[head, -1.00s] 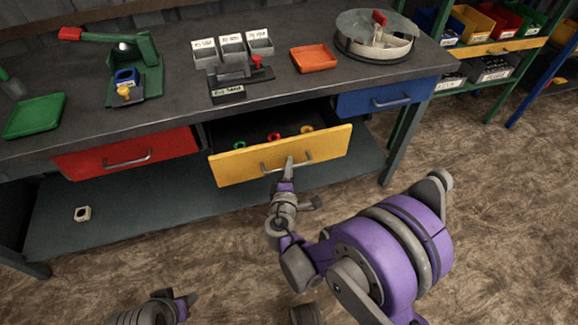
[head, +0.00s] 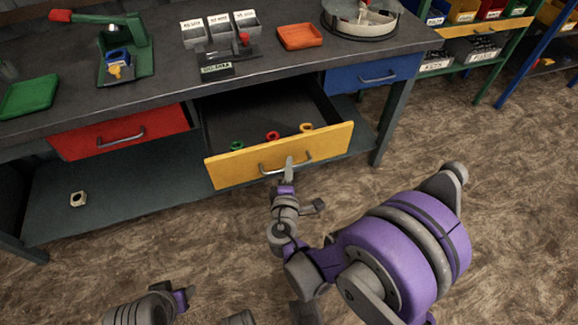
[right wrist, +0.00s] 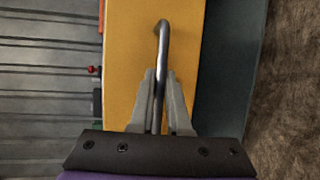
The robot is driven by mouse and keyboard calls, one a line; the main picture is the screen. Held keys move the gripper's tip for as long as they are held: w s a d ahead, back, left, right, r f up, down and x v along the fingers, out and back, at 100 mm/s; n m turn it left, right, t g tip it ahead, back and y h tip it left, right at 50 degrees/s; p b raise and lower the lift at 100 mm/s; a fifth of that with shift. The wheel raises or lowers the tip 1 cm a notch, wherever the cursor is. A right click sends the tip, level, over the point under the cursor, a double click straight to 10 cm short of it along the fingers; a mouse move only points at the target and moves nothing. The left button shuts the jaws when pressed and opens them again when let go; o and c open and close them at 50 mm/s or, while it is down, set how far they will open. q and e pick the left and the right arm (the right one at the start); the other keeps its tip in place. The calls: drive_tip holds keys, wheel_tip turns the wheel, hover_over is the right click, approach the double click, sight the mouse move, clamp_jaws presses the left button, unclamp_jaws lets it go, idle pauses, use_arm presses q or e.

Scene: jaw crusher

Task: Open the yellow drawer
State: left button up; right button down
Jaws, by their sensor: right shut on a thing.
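The yellow drawer (head: 232,168) is pulled well out from under the dark workbench in the head view. Green, red and yellow rings (head: 272,135) lie inside near its front. My right gripper (head: 289,164) is shut on the metal bar handle (head: 272,171) of the drawer. In the right wrist view the two fingers (right wrist: 160,98) lie on either side of the handle bar (right wrist: 162,50), in front of the yellow drawer front (right wrist: 187,35). My left gripper (head: 184,297) is at the bottom left, away from the drawer; its fingers cannot be made out clearly.
A shut red drawer (head: 80,142) is to the left and a shut blue drawer (head: 350,82) to the right. The bench top (head: 170,85) holds trays, bins and a green press. A small nut-like part (head: 78,199) lies on the lower shelf (head: 130,205). Floor in front is free.

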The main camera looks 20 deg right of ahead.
drive_tip(key=c, duration=0.9)
unclamp_jaws()
drive_tip(key=v, duration=1.1)
drive_tip(key=shift+p, duration=0.35)
drive_tip(key=shift+w+d, duration=0.1)
